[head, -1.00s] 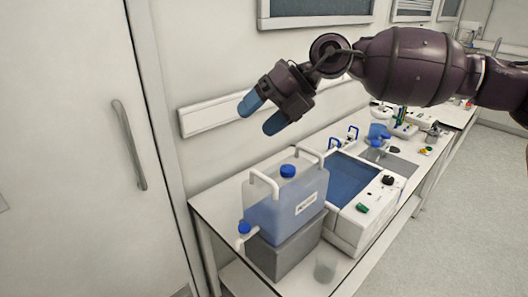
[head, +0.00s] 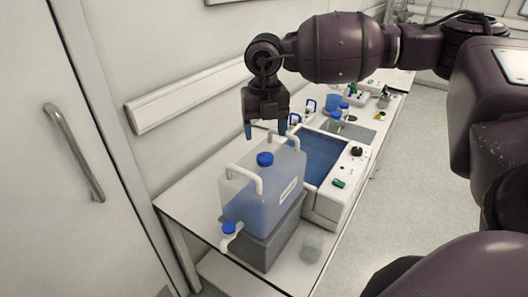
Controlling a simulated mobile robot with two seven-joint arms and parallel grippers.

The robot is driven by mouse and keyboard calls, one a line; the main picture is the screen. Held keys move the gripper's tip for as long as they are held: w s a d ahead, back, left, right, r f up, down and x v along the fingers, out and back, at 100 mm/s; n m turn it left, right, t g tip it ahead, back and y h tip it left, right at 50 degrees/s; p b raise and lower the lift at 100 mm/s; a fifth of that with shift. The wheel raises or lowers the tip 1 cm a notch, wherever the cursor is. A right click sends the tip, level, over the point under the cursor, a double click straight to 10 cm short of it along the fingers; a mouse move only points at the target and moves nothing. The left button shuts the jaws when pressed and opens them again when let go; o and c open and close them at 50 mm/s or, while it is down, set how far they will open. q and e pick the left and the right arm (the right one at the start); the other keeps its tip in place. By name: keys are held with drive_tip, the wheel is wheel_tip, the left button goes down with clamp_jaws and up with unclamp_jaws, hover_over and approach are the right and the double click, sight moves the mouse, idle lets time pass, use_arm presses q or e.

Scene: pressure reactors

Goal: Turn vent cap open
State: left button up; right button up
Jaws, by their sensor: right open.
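A clear carboy (head: 266,200) partly filled with blue liquid stands on a grey block (head: 270,244) at the near end of the bench. Its blue vent cap (head: 265,159) sits on top between two white handles, and a second blue cap (head: 229,228) is on the spout low at its left. My right gripper (head: 265,131) points down with its two blue-tipped fingers spread, open and empty. It is above the carboy's top, apart from the vent cap. My left gripper is not in view.
A white water bath (head: 343,190) with a dark blue basin stands right of the carboy. Small blue-capped items (head: 343,110) are farther along the bench (head: 180,204). The wall is close behind, and a door (head: 60,200) is at left.

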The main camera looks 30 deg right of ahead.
sight(265, 156)
wheel_tip(265, 156, down, 6)
drive_tip(key=shift+f+p, duration=0.15)
drive_tip(key=shift+p, duration=0.3)
drive_tip(key=shift+f, duration=0.5)
drive_tip(key=c, duration=0.9)
